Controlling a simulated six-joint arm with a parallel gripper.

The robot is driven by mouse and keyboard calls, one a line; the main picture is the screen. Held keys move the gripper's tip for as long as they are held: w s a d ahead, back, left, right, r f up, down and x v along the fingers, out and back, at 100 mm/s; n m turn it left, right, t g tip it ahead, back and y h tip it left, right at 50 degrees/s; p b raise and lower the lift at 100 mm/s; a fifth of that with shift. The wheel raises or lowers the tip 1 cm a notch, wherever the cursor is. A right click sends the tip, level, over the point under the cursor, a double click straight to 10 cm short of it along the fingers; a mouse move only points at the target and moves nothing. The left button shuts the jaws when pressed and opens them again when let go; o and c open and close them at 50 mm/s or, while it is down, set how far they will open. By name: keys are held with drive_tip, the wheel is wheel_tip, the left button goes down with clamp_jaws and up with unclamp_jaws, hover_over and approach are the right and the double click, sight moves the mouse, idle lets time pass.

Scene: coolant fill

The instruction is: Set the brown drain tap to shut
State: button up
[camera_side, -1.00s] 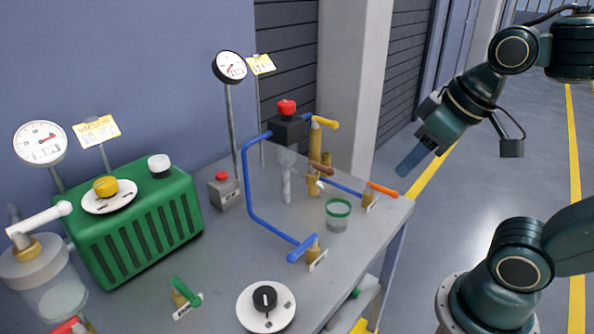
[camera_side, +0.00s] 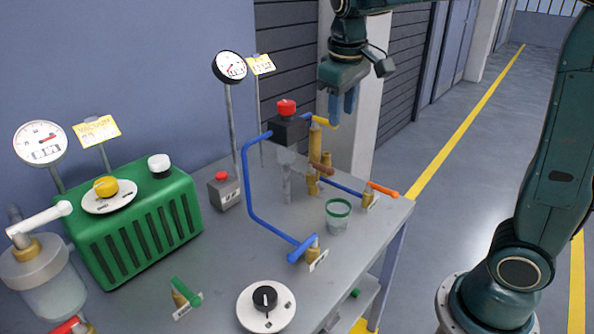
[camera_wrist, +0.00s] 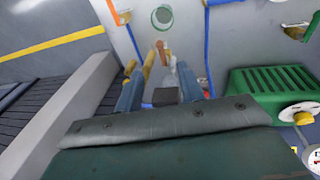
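The brown drain tap (camera_side: 321,169) sits low on the brass fittings at the back right of the bench in the side view. Its brown handle points to the right. A brownish piece near the fittings in the wrist view (camera_wrist: 160,48) may be the same tap, but it is blurred. My gripper (camera_side: 342,117) points down above and slightly right of the tap, clear of it. In the wrist view its two blue fingers (camera_wrist: 157,66) are apart with nothing held between them.
A green-rimmed cup (camera_side: 338,208), an orange tap (camera_side: 383,189) and blue pipes lie in front.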

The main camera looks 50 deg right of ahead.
drive_tip(key=g, duration=0.1)
hover_over(325, 167)
drive_tip(key=a, duration=0.3)
wheel_tip(325, 167, down, 3)
drive_tip(key=shift+f, duration=0.15)
drive_tip(key=d+f, duration=0.1)
drive_tip(key=f, duration=0.8)
drive_tip(key=d+f, duration=0.1)
drive_tip(key=f, duration=0.3)
drive_tip(key=shift+d+f, duration=0.15)
drive_tip(key=shift+d, duration=0.2)
clamp_jaws()
